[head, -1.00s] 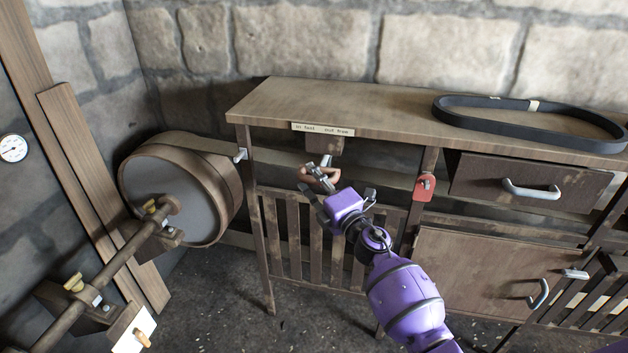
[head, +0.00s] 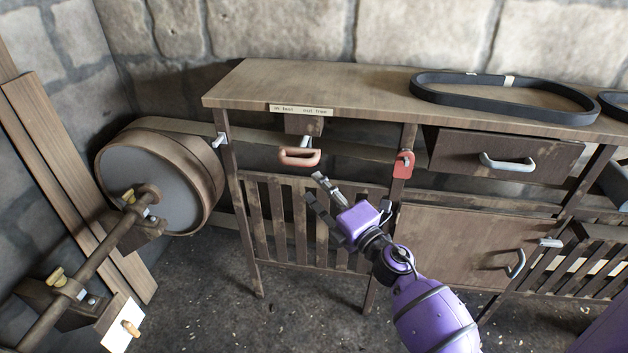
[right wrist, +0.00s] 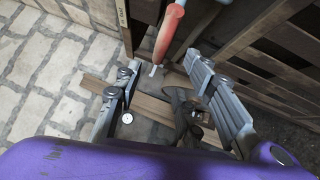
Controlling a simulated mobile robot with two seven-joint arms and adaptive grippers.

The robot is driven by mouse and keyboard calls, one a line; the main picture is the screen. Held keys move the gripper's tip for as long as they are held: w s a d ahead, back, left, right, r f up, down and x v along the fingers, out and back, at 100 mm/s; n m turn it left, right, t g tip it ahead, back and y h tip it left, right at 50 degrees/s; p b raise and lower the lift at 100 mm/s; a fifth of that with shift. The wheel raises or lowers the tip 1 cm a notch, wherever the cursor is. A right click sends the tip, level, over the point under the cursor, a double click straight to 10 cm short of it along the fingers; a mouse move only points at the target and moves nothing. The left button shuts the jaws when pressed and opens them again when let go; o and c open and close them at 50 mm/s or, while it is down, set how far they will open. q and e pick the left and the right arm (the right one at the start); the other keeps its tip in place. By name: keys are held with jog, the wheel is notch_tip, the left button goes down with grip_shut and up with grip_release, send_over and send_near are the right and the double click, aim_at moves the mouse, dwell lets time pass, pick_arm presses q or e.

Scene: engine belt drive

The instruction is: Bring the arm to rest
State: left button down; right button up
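My right gripper (head: 318,188) is in the head view, in front of the slatted panel under the bench. It is open and empty. A red-orange handle (head: 299,157) hangs below the bench's front edge, just above and left of the fingertips, apart from them. The handle also shows in the right wrist view (right wrist: 169,34), beyond the open fingers (right wrist: 160,85). A label strip (head: 300,109) sits on the bench edge above the handle. My left gripper is not in view.
The wooden bench (head: 300,85) carries a black belt (head: 505,110). A red padlock-like tag (head: 403,165) hangs on a bench post. A drawer (head: 450,155) and a cabinet door (head: 455,250) are at right. A large drum pulley (head: 150,185) and shaft stand at left. The floor in front is clear.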

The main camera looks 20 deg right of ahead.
jog(key=shift+s, duration=0.1)
dwell(0.4)
